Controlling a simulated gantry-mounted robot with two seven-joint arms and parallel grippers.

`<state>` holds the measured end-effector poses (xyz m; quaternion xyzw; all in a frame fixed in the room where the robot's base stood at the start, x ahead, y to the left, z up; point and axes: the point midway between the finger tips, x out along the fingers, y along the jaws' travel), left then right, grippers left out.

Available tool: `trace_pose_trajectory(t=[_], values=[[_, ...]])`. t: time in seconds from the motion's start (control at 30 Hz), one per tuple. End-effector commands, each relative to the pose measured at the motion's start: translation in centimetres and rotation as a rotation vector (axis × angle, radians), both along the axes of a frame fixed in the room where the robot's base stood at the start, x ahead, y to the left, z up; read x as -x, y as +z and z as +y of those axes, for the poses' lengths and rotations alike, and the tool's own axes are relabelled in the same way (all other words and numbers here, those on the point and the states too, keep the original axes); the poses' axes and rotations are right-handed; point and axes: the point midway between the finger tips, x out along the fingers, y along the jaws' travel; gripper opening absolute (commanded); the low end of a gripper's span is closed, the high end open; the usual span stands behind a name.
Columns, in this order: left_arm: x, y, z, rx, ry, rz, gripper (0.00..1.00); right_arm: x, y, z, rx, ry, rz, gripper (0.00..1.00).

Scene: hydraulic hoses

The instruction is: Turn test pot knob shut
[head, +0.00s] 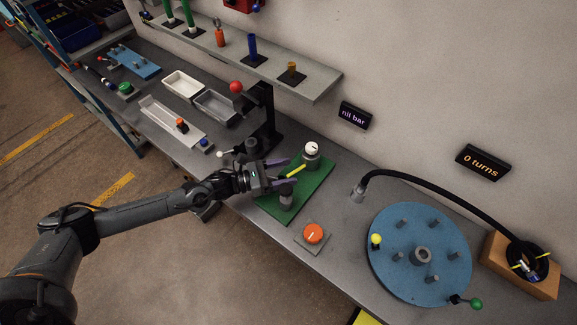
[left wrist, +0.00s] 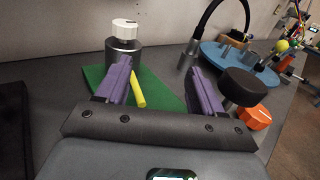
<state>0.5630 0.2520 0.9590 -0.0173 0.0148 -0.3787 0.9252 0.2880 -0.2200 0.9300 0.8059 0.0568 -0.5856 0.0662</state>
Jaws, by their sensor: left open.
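A grey metal pot (head: 311,161) with a white-topped knob (head: 312,148) stands on the far part of a green plate (head: 316,181). A dark mark shows on the knob's white top. The knob also shows in the left wrist view (left wrist: 124,29). A shorter grey post (head: 287,198) stands nearer on the plate; in the left wrist view a round dark cap (left wrist: 243,84) shows beside my right-hand finger. My left gripper (head: 290,172) is open over the plate, its purple fingers apart. A yellow bar (head: 297,170) shows between them. I cannot tell whether they touch it.
An orange knob (head: 313,232) sits on a small plate at the bench front. A blue disc with pegs (head: 403,279) and a black hose (head: 440,182) are to the right. A black stand with a red ball (head: 236,87) is behind the gripper. Displays read "nil bar" (head: 355,115) and "0 turns" (head: 483,162).

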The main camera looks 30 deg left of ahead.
Motion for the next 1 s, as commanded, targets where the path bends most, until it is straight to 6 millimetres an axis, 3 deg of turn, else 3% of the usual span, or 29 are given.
trace_pose_trajectory(t=[1.0], values=[[6.1, 0.0, 2.2, -0.001, 0.0, 0.002, 0.67, 0.1, 2.7, 0.2, -0.01, -0.006, 0.002, 0.43]])
